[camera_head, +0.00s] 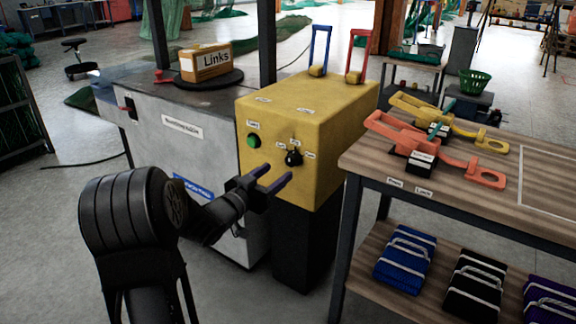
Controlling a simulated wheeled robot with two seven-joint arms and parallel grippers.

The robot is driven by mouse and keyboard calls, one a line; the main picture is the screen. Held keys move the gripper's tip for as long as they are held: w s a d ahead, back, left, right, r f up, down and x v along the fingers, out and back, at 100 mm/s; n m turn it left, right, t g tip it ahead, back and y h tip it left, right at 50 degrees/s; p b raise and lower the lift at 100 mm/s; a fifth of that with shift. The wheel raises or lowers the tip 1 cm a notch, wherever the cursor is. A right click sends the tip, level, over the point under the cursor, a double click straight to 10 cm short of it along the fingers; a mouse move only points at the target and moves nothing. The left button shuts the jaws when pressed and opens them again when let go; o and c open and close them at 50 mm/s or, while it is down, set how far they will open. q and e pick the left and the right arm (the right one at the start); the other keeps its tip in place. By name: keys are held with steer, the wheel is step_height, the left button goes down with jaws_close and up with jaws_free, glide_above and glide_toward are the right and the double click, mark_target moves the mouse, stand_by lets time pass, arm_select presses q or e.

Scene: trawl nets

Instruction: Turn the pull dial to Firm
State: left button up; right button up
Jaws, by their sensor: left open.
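The pull dial is a small black knob (293,158) on the front face of the yellow box (310,110). Small white labels sit around it; their words are too small to read surely, and so is the dial's setting. A round green button (254,141) is on the same face, left of the dial. My left gripper (275,178) is open, its two bluish fingers pointing at the box just below and left of the dial. The fingers look empty, and nothing is between them. I cannot tell whether a fingertip touches the box. My right gripper is not in view.
A blue handle (320,50) and a red handle (358,54) stand on the yellow box. Left is a grey machine (185,140) with a "Links" box (205,62). A wooden bench (455,205) with orange and yellow tools stands close on the right.

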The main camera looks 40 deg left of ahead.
mark_target(289, 163)
arm_select(q)
steer(key=w+b, duration=0.1)
steer(key=w, duration=0.5)
steer(key=shift+w, duration=0.4)
steer(key=shift+c, duration=0.5)
steer(key=c, duration=1.1)
